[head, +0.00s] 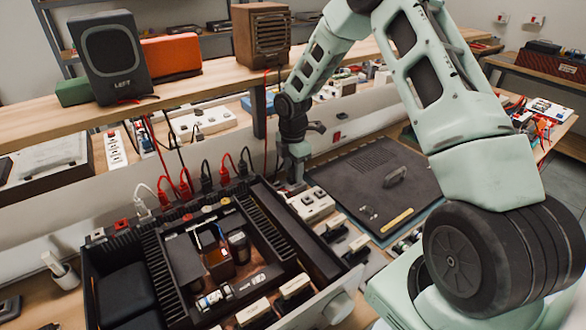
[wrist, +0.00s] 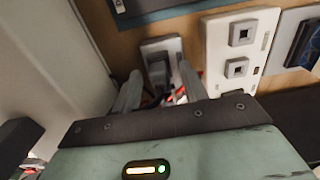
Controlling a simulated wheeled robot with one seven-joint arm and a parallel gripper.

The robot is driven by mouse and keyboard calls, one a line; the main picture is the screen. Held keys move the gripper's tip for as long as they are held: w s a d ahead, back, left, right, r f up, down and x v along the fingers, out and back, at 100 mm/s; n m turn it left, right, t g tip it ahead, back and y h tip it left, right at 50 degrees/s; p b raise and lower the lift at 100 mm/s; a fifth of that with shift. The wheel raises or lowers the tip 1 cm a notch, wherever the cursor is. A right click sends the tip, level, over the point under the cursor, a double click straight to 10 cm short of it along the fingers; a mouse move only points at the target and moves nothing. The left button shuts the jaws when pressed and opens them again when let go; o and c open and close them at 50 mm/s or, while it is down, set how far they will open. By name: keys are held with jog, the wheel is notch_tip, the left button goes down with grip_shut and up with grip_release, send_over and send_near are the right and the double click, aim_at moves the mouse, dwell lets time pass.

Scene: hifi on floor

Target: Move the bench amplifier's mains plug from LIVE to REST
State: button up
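My gripper (head: 292,170) reaches down behind the right rear corner of the open amplifier chassis (head: 335,262). In the wrist view my gripper (wrist: 160,75) has its two pale fingers spread, one on each side of a dark grey plug-like body (wrist: 159,66). That body sits in a light grey socket frame (wrist: 160,44). Gaps seem to show between it and the fingers. A white plate with two square grey sockets (wrist: 265,35) lies to its right; it also shows in the head view (head: 312,205). I cannot read any LIVE or REST label.
Red, white and black cables stand along the chassis's rear edge. A dark flat panel (head: 350,175) lies right of the white plate. A wooden shelf (head: 200,85) with a speaker (head: 108,58) runs behind. A pale wall (wrist: 50,60) is close on the left in the wrist view.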

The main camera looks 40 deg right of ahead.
jog(key=shift+r, duration=0.1)
notch_tip(320, 180, up, 22)
jog(key=p, duration=0.3)
jog(key=shift+r+p, duration=0.15)
jog(key=shift+p, duration=0.15)
dwell(0.6)
dwell(0.4)
